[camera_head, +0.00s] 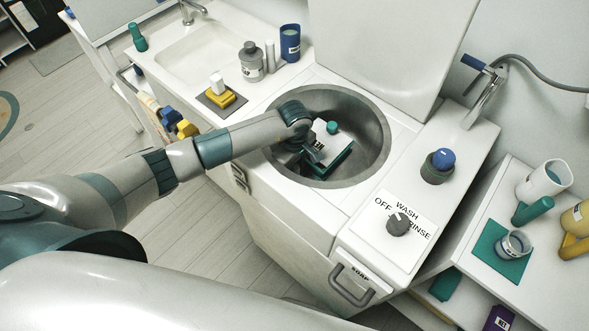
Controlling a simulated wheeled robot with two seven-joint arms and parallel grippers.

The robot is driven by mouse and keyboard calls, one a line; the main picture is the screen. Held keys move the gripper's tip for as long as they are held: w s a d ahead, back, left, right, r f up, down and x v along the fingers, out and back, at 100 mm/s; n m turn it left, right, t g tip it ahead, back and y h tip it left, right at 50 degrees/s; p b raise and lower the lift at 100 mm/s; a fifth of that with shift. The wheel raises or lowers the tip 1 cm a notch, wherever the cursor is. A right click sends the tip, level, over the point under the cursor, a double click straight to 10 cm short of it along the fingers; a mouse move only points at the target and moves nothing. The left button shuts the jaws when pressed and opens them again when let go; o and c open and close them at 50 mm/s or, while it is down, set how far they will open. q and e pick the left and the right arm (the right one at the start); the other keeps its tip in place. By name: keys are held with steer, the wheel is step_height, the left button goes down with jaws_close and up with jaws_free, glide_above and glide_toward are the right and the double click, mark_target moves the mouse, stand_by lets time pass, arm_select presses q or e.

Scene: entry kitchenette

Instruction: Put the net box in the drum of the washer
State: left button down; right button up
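The washer drum (372,125) is an open round grey metal tub in the white counter, its lid raised behind it. My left arm reaches in from the left. My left gripper (308,158) is inside the drum, at the left side of a white and teal box (335,148) with a teal knob-like top. The fingers are mostly hidden by my wrist and the box, so I cannot tell whether they grip it. A purple box (499,319) on the lower shelf at bottom right has a small label that seems to read NET. My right gripper is not in view.
A wash/rinse dial (397,224) and a blue-topped knob (440,160) are right of the drum. A grey bottle (251,62), a blue can (290,43) and a yellow sponge-like block (221,95) stand left of it. A side table (553,228) holds cups.

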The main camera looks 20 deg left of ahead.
arm_select(q)
steer(key=shift+f, duration=0.1)
steer(key=c, duration=1.4)
jaws_free()
steer(key=shift+w+r+b, duration=0.1)
steer(key=shift+r+b, duration=0.25)
steer(key=shift+r, duration=0.25)
step_height(320, 180, up, 9)
steer(key=b, duration=0.3)
steer(key=shift+r, duration=1)
